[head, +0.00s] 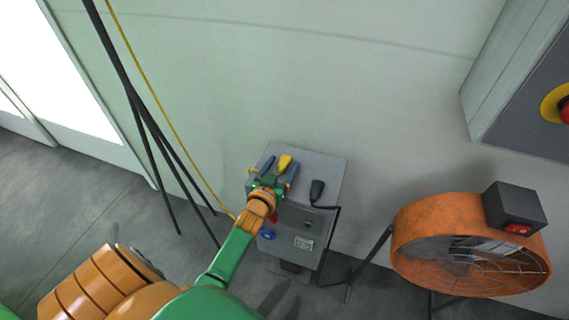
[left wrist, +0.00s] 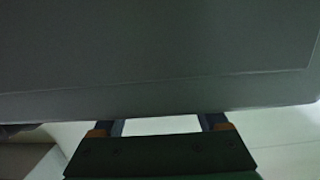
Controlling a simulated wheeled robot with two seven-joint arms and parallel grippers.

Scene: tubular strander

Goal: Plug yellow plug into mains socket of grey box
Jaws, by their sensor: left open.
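The grey box (head: 325,172) stands on the floor against the wall. The yellow plug (head: 285,161) shows at its top, just beyond my left gripper (head: 279,167). That gripper is open, its two fingers apart, with the plug appearing between or behind the tips; I cannot tell how close. In the left wrist view the open fingers (left wrist: 162,122) show with the box's grey surface (left wrist: 160,60) beyond, and no plug is seen. The front face has a round blue fitting (head: 267,235) and a small dark fitting (head: 307,224); which is the mains socket is unclear. My right gripper is out of view.
A black plug (head: 317,188) with a dark cable is on the box's right side. An orange fan (head: 420,215) stands to the right. Dark poles (head: 146,125) and a yellow cable (head: 160,100) run down at the left. A cabinet (head: 520,110) juts in at upper right.

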